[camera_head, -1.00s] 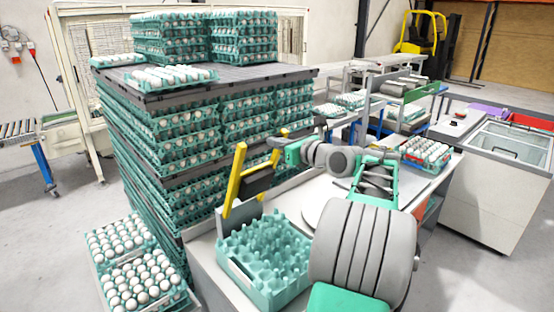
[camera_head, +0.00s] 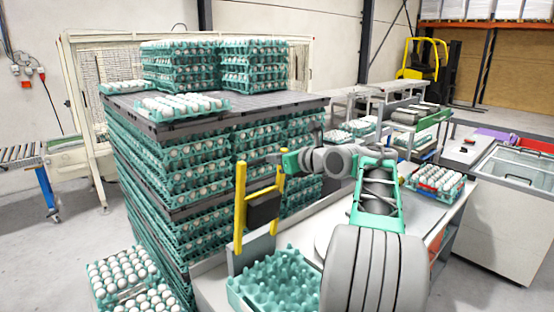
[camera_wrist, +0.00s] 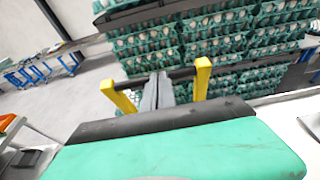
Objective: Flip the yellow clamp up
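The yellow clamp (camera_head: 240,208) has two yellow side bars and a dark panel between them. It stands nearly upright at the back edge of the work table, behind the green egg tray (camera_head: 262,291). In the wrist view the clamp's yellow bars (camera_wrist: 201,78) show on both sides of my gripper (camera_wrist: 158,78), joined by a dark crossbar. My gripper's grey fingers are close together and meet the crossbar between the yellow bars. I cannot tell whether they pinch it. In the head view my gripper (camera_head: 275,159) reaches the clamp's upper part from the right.
A tall stack of egg trays (camera_head: 180,180) stands close behind the clamp. Loose trays of eggs (camera_head: 128,268) are at the lower left. Another egg tray (camera_head: 437,180) sits at the right end of the table (camera_head: 428,217).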

